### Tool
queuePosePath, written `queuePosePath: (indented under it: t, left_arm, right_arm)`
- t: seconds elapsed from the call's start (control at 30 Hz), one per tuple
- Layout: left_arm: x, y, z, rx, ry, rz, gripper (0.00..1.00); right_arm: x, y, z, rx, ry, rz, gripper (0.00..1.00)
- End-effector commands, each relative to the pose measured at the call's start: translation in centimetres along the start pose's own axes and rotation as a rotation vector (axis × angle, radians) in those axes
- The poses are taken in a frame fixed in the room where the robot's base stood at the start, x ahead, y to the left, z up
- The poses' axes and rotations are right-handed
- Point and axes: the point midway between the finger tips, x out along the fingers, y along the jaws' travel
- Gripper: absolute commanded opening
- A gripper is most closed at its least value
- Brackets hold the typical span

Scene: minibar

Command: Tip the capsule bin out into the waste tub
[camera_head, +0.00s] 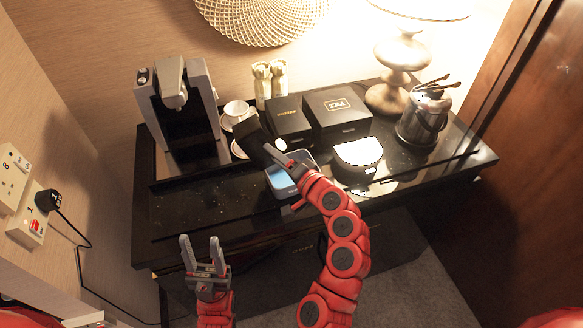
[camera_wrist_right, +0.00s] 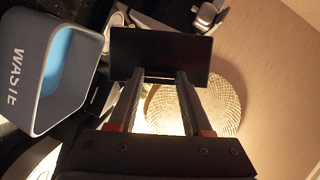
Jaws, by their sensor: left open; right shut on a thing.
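The black capsule bin (camera_head: 254,142) is held in the air above the counter, in front of the cups. It shows as a dark box in the right wrist view (camera_wrist_right: 160,55). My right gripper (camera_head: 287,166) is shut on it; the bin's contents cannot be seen. The waste tub (camera_wrist_right: 32,97) is grey with a blue inside and the word WASTE on its side. In the head view the tub (camera_head: 281,184) stands on the counter beside and below the bin, partly hidden by my right gripper. My left gripper (camera_head: 203,250) is open and empty in front of the counter.
A coffee machine (camera_head: 178,100) stands at the back left, with white cups (camera_head: 236,112) beside it. Black boxes (camera_head: 341,109), a white-topped black container (camera_head: 358,153), a lamp (camera_head: 400,58) and a metal bucket (camera_head: 422,120) stand to the right. The counter's front left is clear.

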Motion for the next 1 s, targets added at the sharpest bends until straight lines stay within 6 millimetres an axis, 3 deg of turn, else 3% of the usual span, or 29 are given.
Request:
queuePosePath:
  t: [1.0]
  left_arm:
    - [-0.92,0.04,0.16,0.000,0.000,0.000,0.50]
  right_arm:
    - [-0.30,0.53,-0.74,0.091,0.001,-0.037,0.00]
